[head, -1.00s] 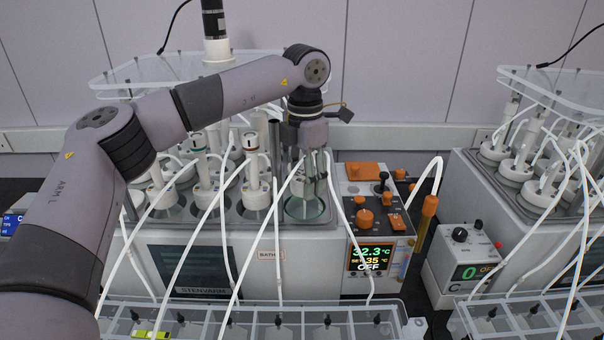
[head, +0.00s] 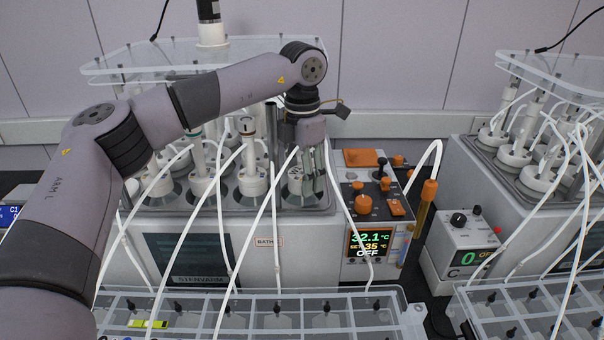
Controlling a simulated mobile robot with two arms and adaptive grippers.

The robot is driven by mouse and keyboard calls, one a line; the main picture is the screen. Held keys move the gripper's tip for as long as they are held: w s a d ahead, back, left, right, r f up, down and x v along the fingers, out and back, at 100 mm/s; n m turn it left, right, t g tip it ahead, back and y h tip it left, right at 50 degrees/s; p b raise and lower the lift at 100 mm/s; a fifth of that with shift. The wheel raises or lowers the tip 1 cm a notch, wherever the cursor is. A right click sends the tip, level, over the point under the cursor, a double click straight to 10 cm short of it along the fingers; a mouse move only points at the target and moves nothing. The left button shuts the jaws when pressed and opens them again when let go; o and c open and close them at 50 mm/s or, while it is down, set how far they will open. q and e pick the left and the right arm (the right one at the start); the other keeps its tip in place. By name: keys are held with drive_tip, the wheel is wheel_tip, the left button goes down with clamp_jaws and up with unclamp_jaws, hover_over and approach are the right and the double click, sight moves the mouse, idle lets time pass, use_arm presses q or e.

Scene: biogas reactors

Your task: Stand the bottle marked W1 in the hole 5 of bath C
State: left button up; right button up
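A bath (head: 330,232) with rows of white-capped bottles stands in the middle. Its display reads 32.1 °C and OFF; a tube hides the letter on its label (head: 265,242). My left gripper (head: 314,190) points down over the bath's front right hole. No W1 mark or hole number is readable. My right gripper is not in view.
White tubes cross in front of the bath. Clear compartment trays (head: 400,302) line the front. A second bath (head: 478,190) with capped bottles stands at right, behind a control box (head: 462,250) marked C. A clear shelf (head: 120,66) stands above the bottles.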

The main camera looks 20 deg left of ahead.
use_arm(q)
drive_tip(key=o, duration=0.4)
drive_tip(key=shift+s, duration=0.1)
drive_tip(key=shift+f, duration=0.15)
wheel_tip(320, 180, up, 12)
drive_tip(key=shift+r, duration=0.15)
idle(0.8)
